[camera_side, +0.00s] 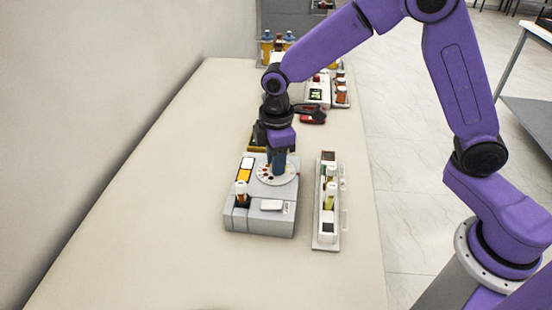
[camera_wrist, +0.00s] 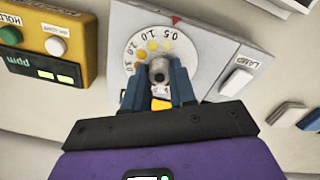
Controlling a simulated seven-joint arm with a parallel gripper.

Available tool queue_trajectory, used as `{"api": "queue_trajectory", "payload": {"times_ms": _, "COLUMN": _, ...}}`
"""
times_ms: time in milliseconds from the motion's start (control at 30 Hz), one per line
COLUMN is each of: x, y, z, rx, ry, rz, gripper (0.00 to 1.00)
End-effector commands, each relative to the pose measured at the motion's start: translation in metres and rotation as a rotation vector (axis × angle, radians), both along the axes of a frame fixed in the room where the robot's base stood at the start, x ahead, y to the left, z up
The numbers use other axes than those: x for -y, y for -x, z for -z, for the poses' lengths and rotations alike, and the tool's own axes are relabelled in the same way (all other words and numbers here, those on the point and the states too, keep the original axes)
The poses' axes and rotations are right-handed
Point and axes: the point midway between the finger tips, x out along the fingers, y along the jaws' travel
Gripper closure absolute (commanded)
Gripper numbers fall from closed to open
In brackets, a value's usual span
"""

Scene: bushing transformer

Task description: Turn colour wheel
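The colour wheel (camera_side: 264,179) is a pale round dial with coloured dots on top of a grey instrument (camera_side: 260,224). In the wrist view the wheel (camera_wrist: 138,48) shows numbers such as 0.5, 1.0, 2.0 and 3.0 and yellow to orange spots. A red triangle mark (camera_wrist: 176,19) lies beyond its rim, near the 0.5. A grey knob (camera_wrist: 158,70) stands at its centre. My gripper (camera_wrist: 158,78) points down over the wheel, its blue fingers on either side of the knob. I cannot tell whether they press on it. My gripper (camera_side: 279,163) hides part of the wheel in the side view.
A yellow meter (camera_wrist: 45,44) stands close beside the instrument. A narrow rack (camera_side: 327,240) with vials stands to its right, and a vial (camera_side: 241,188) sits at its front left. A lamp switch (camera_wrist: 236,82) is near the wheel. The table's left and front are clear.

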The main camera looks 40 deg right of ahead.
Motion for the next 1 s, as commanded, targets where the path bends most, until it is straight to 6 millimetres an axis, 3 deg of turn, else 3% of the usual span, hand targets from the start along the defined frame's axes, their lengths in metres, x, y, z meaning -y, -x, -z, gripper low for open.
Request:
{"api": "queue_trajectory", "payload": {"times_ms": 367, "x": -0.0002, "y": 0.0004, "z": -0.0003, "rx": -0.001, "ry": 0.001, "rz": 0.072, "gripper": 1.00}}
{"api": "queue_trajectory", "payload": {"times_ms": 1000, "x": -0.0005, "y": 0.0002, "z": -0.0005, "rx": -0.001, "ry": 0.002, "rz": 0.513, "gripper": 1.00}}
